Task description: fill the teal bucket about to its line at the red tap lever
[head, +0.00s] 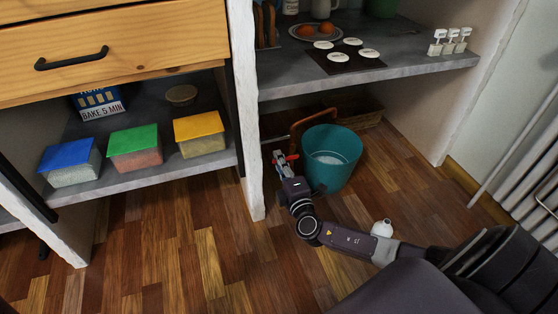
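The teal bucket (345,174) stands upright on the wooden floor under the grey counter. A pale patch shows inside it, perhaps water; its level and the line cannot be made out. My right gripper (285,159) is low, just left of the bucket, its arm coming in from the lower right. A small red piece, likely the tap lever (292,157), shows at its fingertips. The fingers are too small to tell whether they are open or shut on it. The tap's body is hidden or too small to tell. My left gripper is out of view.
A wicker basket (358,112) sits behind the bucket. The counter above holds a plate of orange food (315,32) and white discs on a dark mat. A white post (247,130) stands left of the gripper.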

